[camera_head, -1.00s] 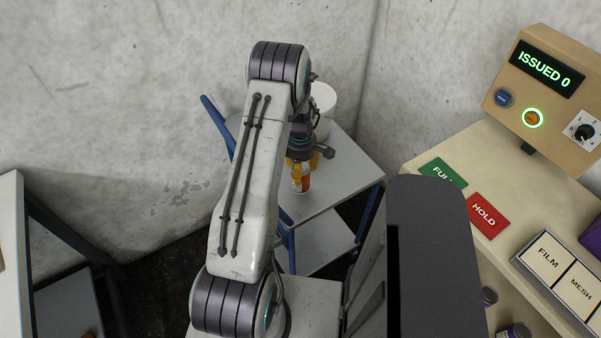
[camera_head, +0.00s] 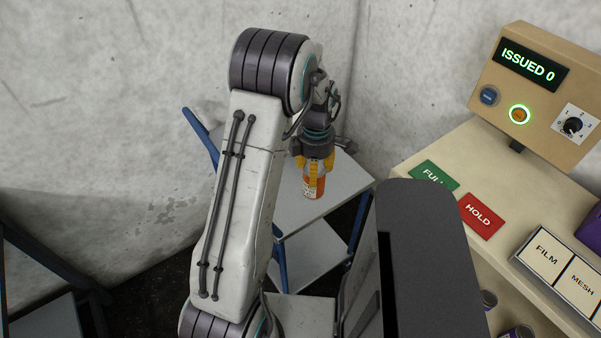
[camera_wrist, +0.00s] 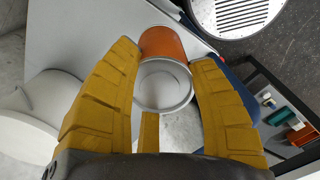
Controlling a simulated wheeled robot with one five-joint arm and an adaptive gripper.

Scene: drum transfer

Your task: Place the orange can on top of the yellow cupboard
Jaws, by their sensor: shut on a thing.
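The orange can (camera_head: 314,187) has a white label and hangs upright, or close to it, in my gripper (camera_head: 314,168), over the grey top of the blue-legged table. In the wrist view the can (camera_wrist: 163,44) shows its orange side and pale round end between the yellow fingers of my gripper (camera_wrist: 165,88). The fingers are shut on it. I see no clearly yellow cupboard; a pale cream cabinet (camera_head: 415,163) stands at the right, and I cannot tell whether it is the one named.
The grey table (camera_head: 345,180) has blue legs and a lower shelf. The cream cabinet carries a green sign (camera_head: 434,174), a red HOLD sign (camera_head: 478,215), FILM and MESH plates and a control box (camera_head: 535,90). Concrete walls close off the back. A white round container (camera_wrist: 50,95) shows in the wrist view.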

